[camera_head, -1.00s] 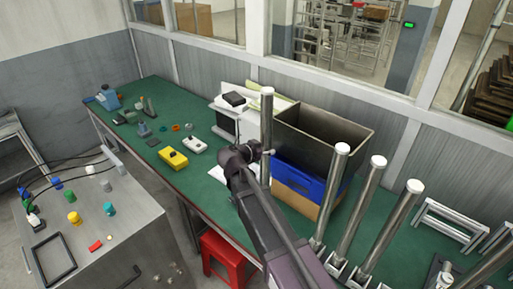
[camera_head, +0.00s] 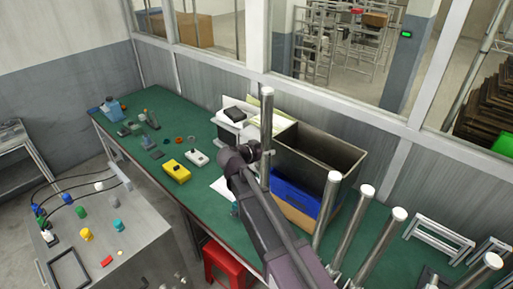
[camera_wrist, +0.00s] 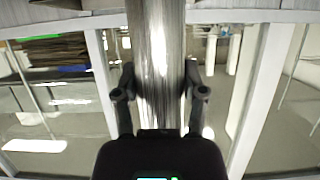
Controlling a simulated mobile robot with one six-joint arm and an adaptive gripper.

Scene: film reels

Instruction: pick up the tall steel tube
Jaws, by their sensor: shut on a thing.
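A tall steel tube (camera_head: 267,120) with a pale cap stands upright in my gripper (camera_head: 257,156), left of the dark metal bin. My gripper is shut on it below its upper half. In the wrist view the tube (camera_wrist: 162,50) runs upright between the two dark fingers (camera_wrist: 160,95), one on each side. The tube's lower end is partly hidden by my arm, and I cannot tell whether it touches the bench.
Several other capped steel tubes (camera_head: 352,232) stand at the right of the green bench (camera_head: 148,107). The dark bin (camera_head: 318,150) and a blue crate (camera_head: 292,200) sit close to the held tube. A yellow box (camera_head: 175,171) lies left. Windows line the back wall.

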